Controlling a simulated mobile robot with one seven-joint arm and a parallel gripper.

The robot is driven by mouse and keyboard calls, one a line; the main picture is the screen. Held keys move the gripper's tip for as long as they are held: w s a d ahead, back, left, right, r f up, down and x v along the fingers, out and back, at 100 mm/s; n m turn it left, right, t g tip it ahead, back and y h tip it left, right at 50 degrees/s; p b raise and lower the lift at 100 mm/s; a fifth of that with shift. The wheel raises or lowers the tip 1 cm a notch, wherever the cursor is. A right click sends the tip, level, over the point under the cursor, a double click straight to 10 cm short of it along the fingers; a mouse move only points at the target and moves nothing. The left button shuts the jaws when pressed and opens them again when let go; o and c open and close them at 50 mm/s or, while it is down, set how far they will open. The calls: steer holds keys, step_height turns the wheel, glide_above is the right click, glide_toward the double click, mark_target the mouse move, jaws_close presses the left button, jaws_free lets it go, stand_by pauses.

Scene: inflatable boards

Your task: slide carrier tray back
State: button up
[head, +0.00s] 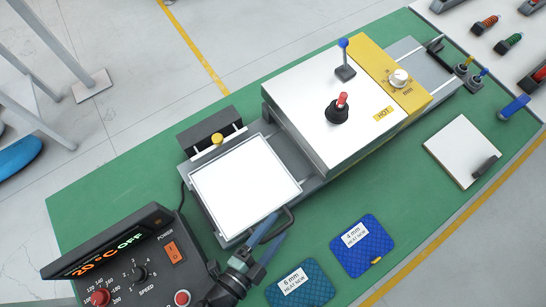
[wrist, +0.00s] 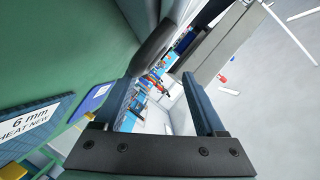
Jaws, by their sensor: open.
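The carrier tray (head: 245,187) is a flat white plate in a grey frame on the left part of the machine's rails. Its dark bar handle (head: 287,220) sticks out at the tray's front right corner. My gripper (head: 270,229) is at the handle, with its blue-grey fingers pointing toward it. In the wrist view the two fingers of my gripper (wrist: 162,80) are apart with nothing held between them. A dark rounded bar, apparently the handle (wrist: 153,47), lies just past the left fingertip there. I cannot tell whether they touch.
A white-topped press (head: 310,105) with a yellow "HOT" panel (head: 390,80) stands right of the tray. Blue "6 mm" (head: 302,284) and "4 mm" (head: 362,246) boards lie in front. A control box (head: 145,270) stands left of my gripper. A white board (head: 462,150) lies right.

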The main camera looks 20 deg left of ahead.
step_height(320, 180, up, 7)
steer(key=shift+r, duration=0.1)
stand_by(0.4)
steer(key=w+d+r+n+t+y, duration=0.2)
steer(key=w+r+n+t, duration=0.15)
steer(key=w+r, duration=0.95)
steer(key=w+d+r+n+t+y, duration=0.1)
steer(key=w+r+n+t+y, duration=0.3)
steer(key=w+r, duration=0.85)
step_height(320, 180, up, 22)
steer(key=s+n+t, duration=0.2)
steer(key=s+n, duration=0.1)
steer(key=n, duration=0.3)
steer(key=s+d+r+t+h, duration=0.1)
steer(key=s+r, duration=0.3)
steer(key=r, duration=0.5)
steer(key=s+d+r+t+h, duration=0.1)
steer(key=s+r, duration=0.3)
steer(key=r, duration=0.5)
steer(key=shift+s+d+r+n+t, duration=0.15)
steer(key=shift+s+r+n+t, duration=0.15)
steer(key=shift+n+t, duration=0.2)
steer(key=shift+s+f, duration=0.1)
